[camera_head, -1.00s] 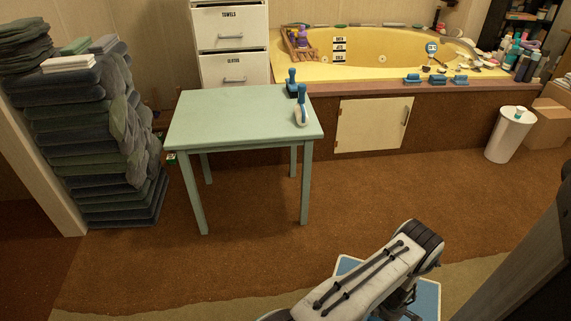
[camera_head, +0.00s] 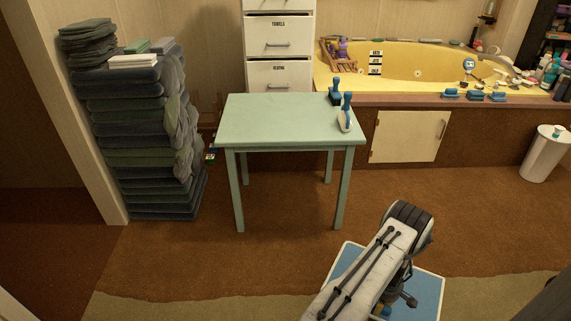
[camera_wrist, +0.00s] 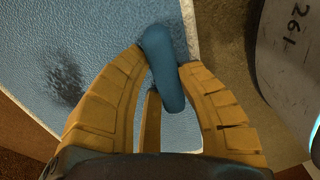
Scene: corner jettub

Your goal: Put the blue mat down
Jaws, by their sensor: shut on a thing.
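The blue mat (camera_head: 428,291) has a pale border. In the head view it is low at the bottom, partly behind my arm. In the wrist view the mat (camera_wrist: 55,60) fills the left and middle, with a dark smudge on its surface and a white edge at right. My gripper (camera_wrist: 163,72) has its yellow fingers shut on a rounded blue grip (camera_wrist: 162,62) at the mat. The gripper is mostly hidden by my arm in the head view. I cannot tell how high the mat is above the floor.
A pale green table (camera_head: 285,122) with two blue-handled brushes (camera_head: 345,115) stands ahead. Folded towels (camera_head: 150,150) are stacked at left. A yellow tub (camera_head: 420,68) is behind, a white bin (camera_head: 542,155) at right. Brown carpet (camera_head: 285,250) before the table is clear.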

